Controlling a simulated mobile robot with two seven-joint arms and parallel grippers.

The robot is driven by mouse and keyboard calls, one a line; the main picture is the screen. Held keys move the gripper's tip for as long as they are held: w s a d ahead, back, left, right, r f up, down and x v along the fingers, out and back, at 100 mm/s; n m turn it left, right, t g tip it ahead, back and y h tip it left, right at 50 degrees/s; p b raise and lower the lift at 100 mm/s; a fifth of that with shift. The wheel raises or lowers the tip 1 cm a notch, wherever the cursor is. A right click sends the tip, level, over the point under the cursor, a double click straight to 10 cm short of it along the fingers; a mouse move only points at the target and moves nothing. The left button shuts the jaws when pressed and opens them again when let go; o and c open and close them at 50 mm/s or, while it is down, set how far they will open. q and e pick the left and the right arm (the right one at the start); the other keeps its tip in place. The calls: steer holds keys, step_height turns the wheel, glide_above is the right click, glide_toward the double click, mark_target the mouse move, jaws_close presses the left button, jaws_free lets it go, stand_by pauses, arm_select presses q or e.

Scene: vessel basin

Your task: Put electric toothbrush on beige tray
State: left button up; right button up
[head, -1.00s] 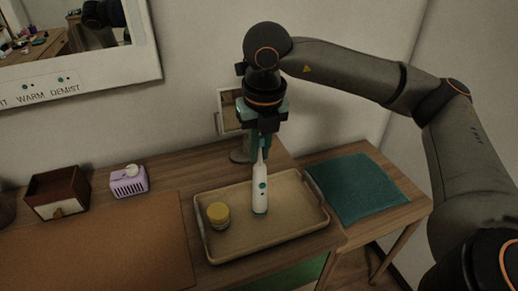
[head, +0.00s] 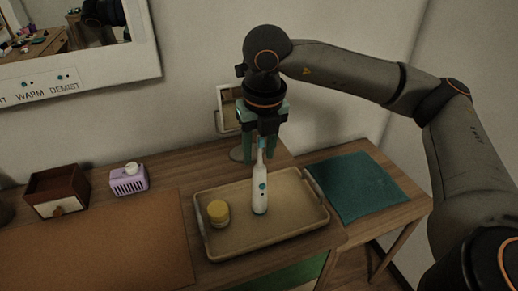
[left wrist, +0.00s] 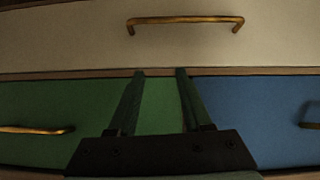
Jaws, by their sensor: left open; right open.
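The electric toothbrush (head: 260,192) is white with teal buttons and stands upright on the beige tray (head: 285,226). My right gripper (head: 261,157) points down over it, open, with its green fingers apart on either side of the brush head and no grip on it. My left gripper (left wrist: 160,75) shows only in the left wrist view, open and empty, in front of drawer fronts.
A yellow-lidded jar (head: 218,214) stands on the tray left of the toothbrush. A teal cloth (head: 357,187) lies to the right. A purple box (head: 129,180) and a brown box (head: 57,192) stand at the left.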

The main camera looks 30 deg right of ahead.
mark_target(262, 181)
steer(key=shift+r, duration=0.35)
step_height(262, 181, up, 12)
steer(key=s+p, duration=0.1)
steer(key=shift+s+a+f, duration=0.2)
steer(key=shift+s+a, duration=0.05)
steer(key=shift+s, duration=0.1)
